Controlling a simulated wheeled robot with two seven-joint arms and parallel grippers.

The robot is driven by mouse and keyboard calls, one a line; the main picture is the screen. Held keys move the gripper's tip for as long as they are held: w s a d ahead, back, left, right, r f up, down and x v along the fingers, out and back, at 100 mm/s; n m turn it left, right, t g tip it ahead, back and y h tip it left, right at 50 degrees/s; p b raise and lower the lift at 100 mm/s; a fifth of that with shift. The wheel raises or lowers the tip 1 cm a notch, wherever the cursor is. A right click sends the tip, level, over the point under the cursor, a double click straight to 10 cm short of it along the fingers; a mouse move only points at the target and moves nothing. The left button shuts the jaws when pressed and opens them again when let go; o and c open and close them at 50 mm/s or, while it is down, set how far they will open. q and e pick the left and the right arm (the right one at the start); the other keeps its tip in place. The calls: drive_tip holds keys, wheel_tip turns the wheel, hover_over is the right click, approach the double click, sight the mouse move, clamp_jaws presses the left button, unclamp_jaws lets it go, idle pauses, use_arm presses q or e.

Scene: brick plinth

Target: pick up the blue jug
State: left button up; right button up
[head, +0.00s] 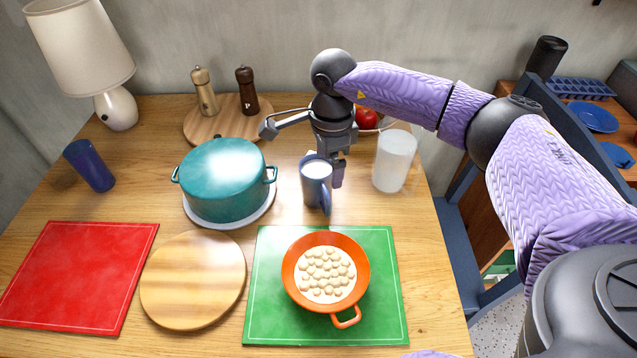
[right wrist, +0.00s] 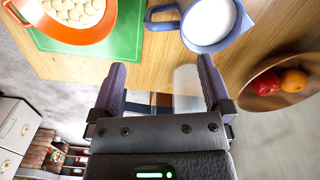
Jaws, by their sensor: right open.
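The blue jug (head: 316,190) stands upright on the wooden table, right of the teal pot, with white contents and its handle toward the front. My left gripper is not in view.
A teal pot (head: 222,180) stands left of the jug, a frosted container (head: 394,162) close on its right. Behind is a fruit bowl (right wrist: 268,92). An orange pan (head: 302,250) sits on a green mat (head: 385,300) in front.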

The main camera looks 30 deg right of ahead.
sight(326, 190)
drive_tip(key=f+b, duration=0.1)
drive_tip(key=f, duration=0.4)
drive_tip(key=f+b, duration=0.2)
drive_tip(key=f, duration=0.3)
drive_tip(key=shift+w+a+b, duration=0.15)
drive_tip(key=shift+a+b, duration=0.05)
drive_tip(key=shift+b, duration=0.1)
drive_tip(key=shift+r, duration=0.1)
drive_tip(key=c, duration=0.4)
clamp_jaws()
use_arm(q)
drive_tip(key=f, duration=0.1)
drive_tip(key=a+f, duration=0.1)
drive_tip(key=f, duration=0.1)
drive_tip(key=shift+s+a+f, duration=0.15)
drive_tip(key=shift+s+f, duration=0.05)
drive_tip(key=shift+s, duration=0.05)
